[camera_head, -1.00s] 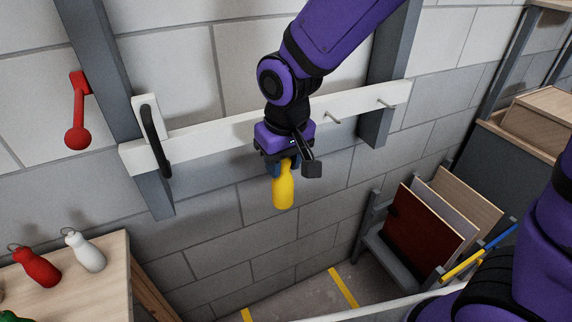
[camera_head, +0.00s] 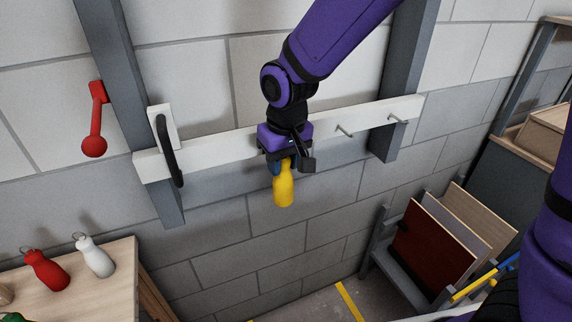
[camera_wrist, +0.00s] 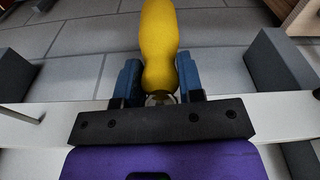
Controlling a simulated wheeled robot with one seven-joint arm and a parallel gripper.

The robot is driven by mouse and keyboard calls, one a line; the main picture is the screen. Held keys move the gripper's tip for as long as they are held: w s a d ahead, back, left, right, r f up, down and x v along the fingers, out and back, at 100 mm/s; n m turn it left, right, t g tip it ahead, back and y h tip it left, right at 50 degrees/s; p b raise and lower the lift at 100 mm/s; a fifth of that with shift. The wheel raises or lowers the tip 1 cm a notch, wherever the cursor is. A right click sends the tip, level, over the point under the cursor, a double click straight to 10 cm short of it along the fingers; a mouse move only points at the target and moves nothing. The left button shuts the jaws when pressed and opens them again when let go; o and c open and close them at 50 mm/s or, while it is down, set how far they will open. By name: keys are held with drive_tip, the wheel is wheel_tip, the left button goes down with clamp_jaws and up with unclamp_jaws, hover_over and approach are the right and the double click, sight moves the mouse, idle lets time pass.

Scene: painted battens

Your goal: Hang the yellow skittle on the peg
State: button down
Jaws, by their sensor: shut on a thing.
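The yellow skittle (camera_head: 284,188) hangs below my gripper (camera_head: 283,163) in the head view, in front of the white batten. In the wrist view the skittle (camera_wrist: 159,40) sits between the two blue fingers of my gripper (camera_wrist: 157,84), which are shut on its narrow end. A small metal ring shows at that end. Two thin metal pegs stick out of the batten (camera_head: 225,146) to the right of my gripper, a nearer peg (camera_head: 344,131) and a farther peg (camera_head: 397,119). Both look bare. My gripper hides part of the batten.
A black handle (camera_head: 168,150) and a red lever (camera_head: 95,125) are on the left. A rack with boards (camera_head: 430,245) stands lower right.

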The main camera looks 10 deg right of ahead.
drive_tip(key=shift+w+a, duration=0.1)
drive_tip(key=shift+w, duration=0.35)
drive_tip(key=shift+w+f, duration=0.2)
drive_tip(key=shift+w, duration=0.05)
drive_tip(key=shift+w+f, duration=0.1)
drive_tip(key=shift+f, duration=0.05)
idle(0.3)
drive_tip(key=c, duration=0.7)
unclamp_jaws()
drive_tip(key=shift+o, duration=0.2)
